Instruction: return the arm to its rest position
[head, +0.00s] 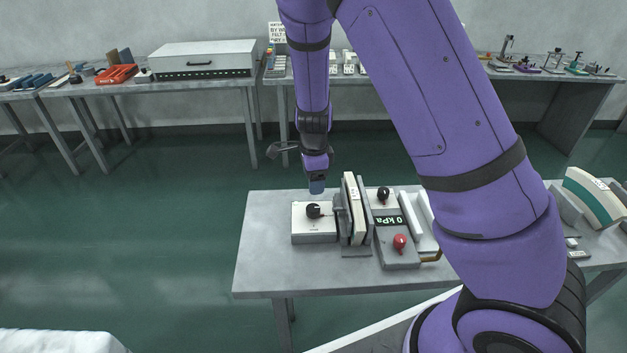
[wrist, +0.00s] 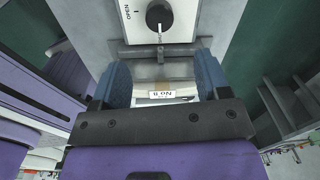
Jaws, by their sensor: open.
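My gripper (head: 317,186) hangs from my purple arm, pointing down above the back left of the grey table (head: 262,245) in the head view. In the wrist view its two blue fingers (wrist: 162,85) stand apart with nothing held between them. Below it is a white box with a black knob (head: 305,231), which shows at the top of the wrist view (wrist: 185,22) with the word OPEN beside the knob. Close to its right, an upright press-like mould (head: 354,210) stands on the table. A small label reading No 8 (wrist: 162,94) shows between the fingers.
Right of the mould is a grey unit reading 0 kPa (head: 396,247) with black and red knobs. A curved gauge (head: 592,197) stands at the far right. Back benches carry a white case (head: 203,58), a red tray (head: 116,74) and small tools. Green floor is free at left.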

